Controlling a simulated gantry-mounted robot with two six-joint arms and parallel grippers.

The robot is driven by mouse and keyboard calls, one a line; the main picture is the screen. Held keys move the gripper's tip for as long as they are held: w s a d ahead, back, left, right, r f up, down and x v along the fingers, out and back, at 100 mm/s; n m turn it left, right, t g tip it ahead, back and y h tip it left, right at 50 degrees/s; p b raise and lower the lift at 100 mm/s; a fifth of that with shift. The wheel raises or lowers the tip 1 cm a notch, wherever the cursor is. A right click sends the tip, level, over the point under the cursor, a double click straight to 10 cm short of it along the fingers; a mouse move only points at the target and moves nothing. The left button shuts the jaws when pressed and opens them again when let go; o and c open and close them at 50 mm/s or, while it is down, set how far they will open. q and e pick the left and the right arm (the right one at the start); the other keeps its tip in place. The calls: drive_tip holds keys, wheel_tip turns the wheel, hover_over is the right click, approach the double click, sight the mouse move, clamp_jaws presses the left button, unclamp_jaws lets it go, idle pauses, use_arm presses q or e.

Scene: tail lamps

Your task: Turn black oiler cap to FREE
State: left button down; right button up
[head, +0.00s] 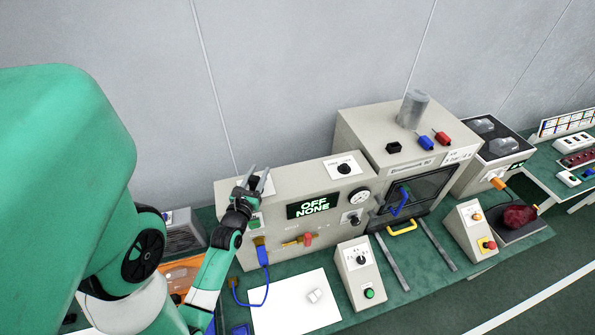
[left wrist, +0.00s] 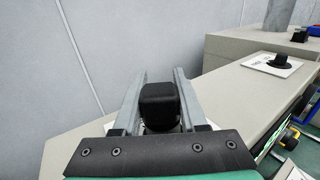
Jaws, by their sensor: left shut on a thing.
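The black oiler cap (left wrist: 160,104) stands between the two grey fingers of my left gripper (left wrist: 158,88) in the left wrist view. The fingers are shut on its sides. In the head view my left gripper (head: 256,182) is at the top left end of the beige panel box (head: 290,190), and it hides the cap there. A white plate shows in part behind the cap in the wrist view; its markings cannot be read. My right gripper is not in view.
A display (head: 314,206) reads OFF NONE. A second black knob (head: 344,169) sits on a white label on the box top. A gauge (head: 359,196), a blue plug (head: 263,256) with its cord and a beige oven (head: 400,150) are nearby. The grey wall is behind.

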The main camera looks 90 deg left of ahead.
use_arm(q)
drive_tip(key=shift+c, duration=1.9)
unclamp_jaws()
drive_tip(key=shift+d, duration=0.1)
drive_tip(key=shift+s+d+f, duration=0.1)
drive_tip(key=shift+s+d, duration=0.05)
drive_tip(key=shift+d, duration=0.2)
drive_tip(key=b+v, duration=0.3)
drive_tip(key=v, duration=0.2)
drive_tip(key=b+v, duration=0.3)
drive_tip(key=v, duration=0.2)
drive_tip(key=shift+f, duration=0.2)
drive_tip(key=shift+s+d+r, duration=0.2)
drive_tip(key=shift+d+r, duration=0.1)
drive_tip(key=shift+d, duration=0.1)
drive_tip(key=shift+r, duration=0.1)
drive_tip(key=shift+w, duration=0.1)
